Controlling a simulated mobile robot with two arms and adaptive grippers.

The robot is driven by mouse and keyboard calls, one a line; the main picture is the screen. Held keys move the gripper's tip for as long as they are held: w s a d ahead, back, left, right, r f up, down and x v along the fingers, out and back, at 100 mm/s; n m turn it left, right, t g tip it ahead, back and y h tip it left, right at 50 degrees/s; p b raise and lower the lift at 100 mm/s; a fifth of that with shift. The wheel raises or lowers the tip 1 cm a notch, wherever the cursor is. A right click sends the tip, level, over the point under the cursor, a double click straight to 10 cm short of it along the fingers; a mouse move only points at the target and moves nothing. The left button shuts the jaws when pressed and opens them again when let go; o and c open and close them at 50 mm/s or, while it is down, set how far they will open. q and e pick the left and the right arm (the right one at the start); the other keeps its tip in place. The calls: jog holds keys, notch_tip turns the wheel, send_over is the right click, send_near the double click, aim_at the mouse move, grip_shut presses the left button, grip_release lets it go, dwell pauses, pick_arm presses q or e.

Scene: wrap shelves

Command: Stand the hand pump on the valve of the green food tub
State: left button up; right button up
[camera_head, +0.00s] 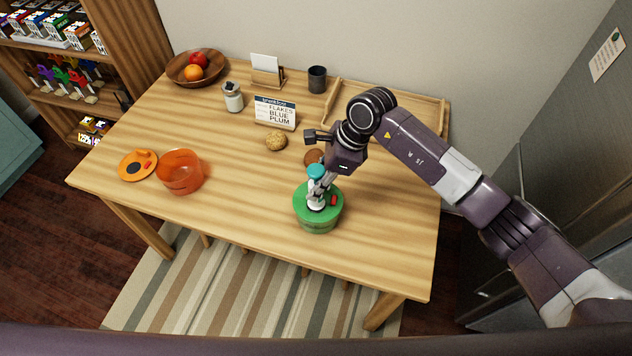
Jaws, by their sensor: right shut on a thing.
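The green food tub (318,221) stands near the front right of the wooden table, with its green lid on and a red piece on the lid. The hand pump (315,193), white with a teal top, is upright over the lid. My right gripper (321,182) reaches down from above and is shut on the pump. The pump's lower end looks to be at the lid, but I cannot tell whether it sits on the valve, which is hidden. My left gripper is not in view.
An orange tub (181,177) stands at the table's left, beside its orange lid (138,166). A sign (275,113), a round tan item (276,141), a jar (233,98), a dark cup (317,79) and a fruit bowl (177,73) are farther back. The front middle is clear.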

jog(key=o, duration=1.2)
jog(key=shift+r, duration=0.15)
jog(key=b+v, duration=0.4)
jog(key=v, duration=0.8)
